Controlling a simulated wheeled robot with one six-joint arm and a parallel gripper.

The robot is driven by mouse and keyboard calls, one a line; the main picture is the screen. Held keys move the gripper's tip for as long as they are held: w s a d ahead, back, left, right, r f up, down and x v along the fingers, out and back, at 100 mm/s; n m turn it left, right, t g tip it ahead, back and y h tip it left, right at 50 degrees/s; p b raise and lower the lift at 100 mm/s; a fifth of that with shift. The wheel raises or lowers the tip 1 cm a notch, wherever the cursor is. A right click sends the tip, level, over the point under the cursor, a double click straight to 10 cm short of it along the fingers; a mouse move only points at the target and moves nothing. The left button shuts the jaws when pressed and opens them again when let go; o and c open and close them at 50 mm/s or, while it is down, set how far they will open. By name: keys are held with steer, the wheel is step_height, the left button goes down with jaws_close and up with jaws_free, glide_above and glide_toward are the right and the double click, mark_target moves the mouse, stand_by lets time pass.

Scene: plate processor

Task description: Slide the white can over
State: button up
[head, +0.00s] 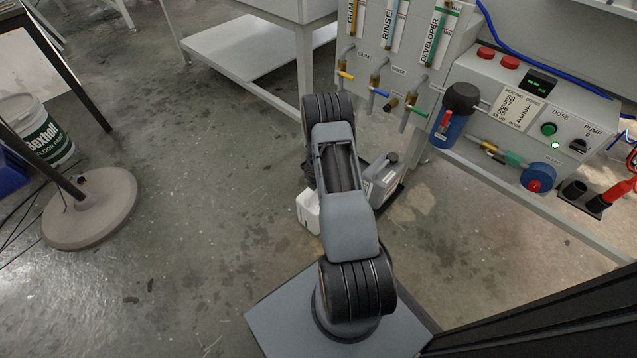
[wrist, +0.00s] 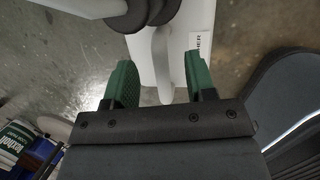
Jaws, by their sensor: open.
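The white can (head: 308,211) stands on the floor in the head view, partly hidden behind my arm. In the wrist view the white can (wrist: 175,25) fills the top middle, with its handle running down the picture and a label at its right side. My gripper (wrist: 160,75) is open, with one green finger on each side of the handle. I cannot tell whether either finger touches it. In the head view my gripper is hidden by my arm.
A grey can (head: 384,182) stands close right of the white can. The processor bench with taps and a control panel (head: 530,115) is behind to the right. A floor-paint bucket (head: 38,130) and a round stand base (head: 90,210) are at left. Open floor lies between.

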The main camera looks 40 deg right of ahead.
steer(key=shift+b+x, duration=0.35)
steer(key=shift+x, duration=1.75)
steer(key=shift+c, duration=0.2)
jaws_close()
